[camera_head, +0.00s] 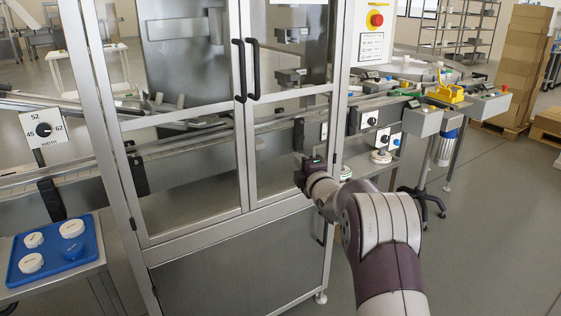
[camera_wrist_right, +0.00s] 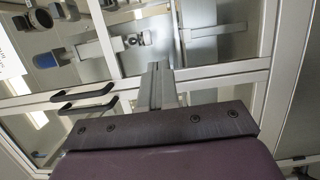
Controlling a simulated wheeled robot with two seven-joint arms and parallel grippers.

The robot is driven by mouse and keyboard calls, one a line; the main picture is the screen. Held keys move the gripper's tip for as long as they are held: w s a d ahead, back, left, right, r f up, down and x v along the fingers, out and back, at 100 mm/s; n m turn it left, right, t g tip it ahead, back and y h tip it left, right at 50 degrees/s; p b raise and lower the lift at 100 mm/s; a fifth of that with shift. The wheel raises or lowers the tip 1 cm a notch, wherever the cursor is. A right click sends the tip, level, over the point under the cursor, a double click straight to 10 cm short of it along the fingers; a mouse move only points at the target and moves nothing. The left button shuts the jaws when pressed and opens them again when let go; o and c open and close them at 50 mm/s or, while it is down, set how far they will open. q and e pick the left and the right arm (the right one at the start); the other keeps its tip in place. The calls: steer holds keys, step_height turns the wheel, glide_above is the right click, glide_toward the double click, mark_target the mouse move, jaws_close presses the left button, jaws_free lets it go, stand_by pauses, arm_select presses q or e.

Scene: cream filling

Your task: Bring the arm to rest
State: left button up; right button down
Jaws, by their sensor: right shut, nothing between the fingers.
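My right arm reaches forward in the head view, with its gripper (camera_head: 304,172) in front of the lower part of the glass-doored machine (camera_head: 200,215). In the right wrist view the two grey fingers (camera_wrist_right: 157,86) are pressed together with nothing between them. Beyond them are the door frames and glass, with two black door handles (camera_wrist_right: 88,99) to the left. In the head view the handles (camera_head: 246,70) are above and left of the gripper, apart from it. Both doors look shut. My left arm and gripper are out of view.
A blue tray (camera_head: 57,273) with white lids and a blue one sits on a stand at lower left. A conveyor (camera_head: 85,172) runs through the machine. A red emergency button (camera_head: 376,19) is at upper right. Open floor (camera_head: 485,230) lies to the right.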

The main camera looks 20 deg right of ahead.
steer(key=s+a+f+m+g+h, duration=0.1)
steer(key=s+f+m+g, duration=0.4)
steer(key=f, duration=0.3)
steer(key=s+f+m+g, duration=0.4)
steer(key=s+f+m, duration=0.2)
steer(key=f+m, duration=0.15)
steer(key=s+a+f+m+g+y, duration=0.1)
steer(key=s+a+f+m+g, duration=0.15)
steer(key=s+a, duration=0.4)
steer(key=s+a+f+m+g+y, duration=0.1)
steer(key=s+a+g, duration=0.2)
steer(key=s, duration=0.6)
steer(key=s+a+f+m+g+y, duration=0.1)
steer(key=s+a+f+m+g, duration=0.1)
steer(key=s+a, duration=0.45)
steer(key=s+a+r+p, duration=0.1)
steer(key=s+r+p, duration=0.1)
steer(key=r+p, duration=0.7)
steer(key=s+a+r+n+p, duration=0.1)
steer(key=r+p, duration=0.9)
steer(key=r, duration=0.1)
steer(key=shift+s+r+p, duration=0.3)
steer(key=shift+s+r, duration=0.1)
